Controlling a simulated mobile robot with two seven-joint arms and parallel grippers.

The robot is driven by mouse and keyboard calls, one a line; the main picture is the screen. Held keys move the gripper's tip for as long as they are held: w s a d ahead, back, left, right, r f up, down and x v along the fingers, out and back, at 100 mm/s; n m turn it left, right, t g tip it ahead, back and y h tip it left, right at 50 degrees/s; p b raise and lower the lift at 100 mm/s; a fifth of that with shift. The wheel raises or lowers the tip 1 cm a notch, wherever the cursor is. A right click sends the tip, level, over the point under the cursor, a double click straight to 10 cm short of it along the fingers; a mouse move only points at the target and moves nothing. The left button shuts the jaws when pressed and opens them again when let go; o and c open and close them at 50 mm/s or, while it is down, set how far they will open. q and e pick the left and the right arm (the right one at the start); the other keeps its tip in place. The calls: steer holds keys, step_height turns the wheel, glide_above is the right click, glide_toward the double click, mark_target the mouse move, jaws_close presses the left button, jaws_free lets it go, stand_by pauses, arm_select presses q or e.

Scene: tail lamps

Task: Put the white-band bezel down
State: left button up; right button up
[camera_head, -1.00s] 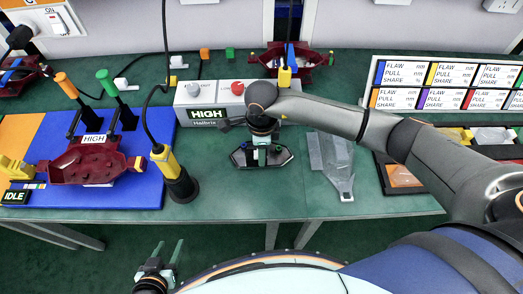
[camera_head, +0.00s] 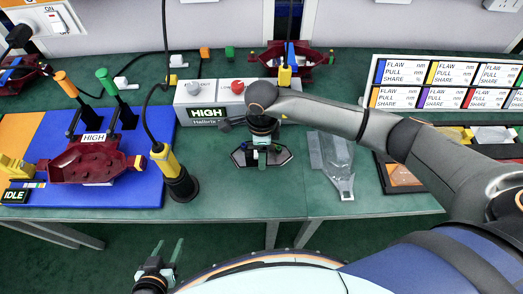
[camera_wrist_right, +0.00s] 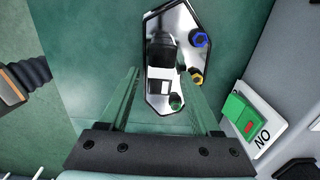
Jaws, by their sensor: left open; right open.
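The bezel (camera_head: 282,157) is an elongated dark-rimmed plate with pointed ends. It lies on the green bench in front of the grey HIGH box. In the right wrist view the bezel (camera_wrist_right: 158,23) shows a shiny face, a white patch and blue, yellow and green knobs. My right gripper (camera_head: 262,158) is directly above it, hiding its middle. In the right wrist view the gripper's fingers (camera_wrist_right: 157,78) are apart, near the bezel's lower end, with no visible grip on it. My left gripper (camera_head: 167,252) is open and empty, low in front of the bench.
The grey HIGH box (camera_head: 225,97) stands close behind the bezel. A clear pouch (camera_head: 335,165) lies to its right, and a black-and-yellow probe (camera_head: 178,178) stands to its left. A dark red lamp housing (camera_head: 90,163) sits on the blue mat (camera_head: 135,185).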

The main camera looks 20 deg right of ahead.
step_height(320, 180, up, 12)
steer(key=shift+b, duration=0.35)
steer(key=shift+s, duration=0.15)
stand_by(0.4)
